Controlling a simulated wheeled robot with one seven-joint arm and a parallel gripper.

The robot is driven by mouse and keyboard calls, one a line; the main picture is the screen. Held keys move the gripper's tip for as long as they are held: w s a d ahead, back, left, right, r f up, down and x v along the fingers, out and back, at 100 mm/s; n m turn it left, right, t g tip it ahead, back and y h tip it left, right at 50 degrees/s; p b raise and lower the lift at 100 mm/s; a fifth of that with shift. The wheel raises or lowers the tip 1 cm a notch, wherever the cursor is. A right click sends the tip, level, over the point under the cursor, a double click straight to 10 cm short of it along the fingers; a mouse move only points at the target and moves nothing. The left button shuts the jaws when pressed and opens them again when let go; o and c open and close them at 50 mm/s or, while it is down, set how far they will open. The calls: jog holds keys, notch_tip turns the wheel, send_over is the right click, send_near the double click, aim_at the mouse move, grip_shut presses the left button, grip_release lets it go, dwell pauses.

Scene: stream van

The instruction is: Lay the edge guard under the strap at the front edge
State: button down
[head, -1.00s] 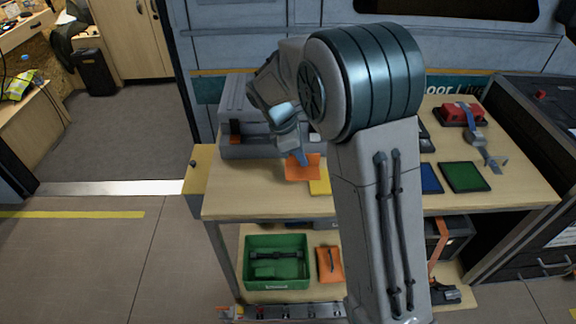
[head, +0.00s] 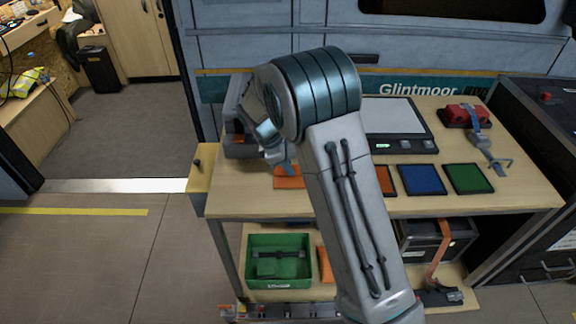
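A grey case (head: 240,140) at the table's back left may carry a strap, as a small orange patch shows on its front, but my arm covers much of it. An orange strap (head: 441,243) runs down over a dark box (head: 415,238) on the lower shelf. I cannot single out the edge guard for sure. A flat orange piece (head: 287,178) lies on the tabletop, partly behind my arm. My gripper (head: 290,168) points down at this piece, tips at or just above it. Its fingers are small and partly hidden; I cannot tell if it holds anything.
Orange (head: 386,181), blue (head: 422,180) and green (head: 468,178) pads lie along the wooden tabletop (head: 260,204). A grey-topped device (head: 395,116) stands behind them. A red ratchet with a blue strap (head: 465,115) is at right. A green crate (head: 279,281) stands below.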

jog(key=shift+f, duration=0.15)
jog(key=c, duration=1.6)
grip_release()
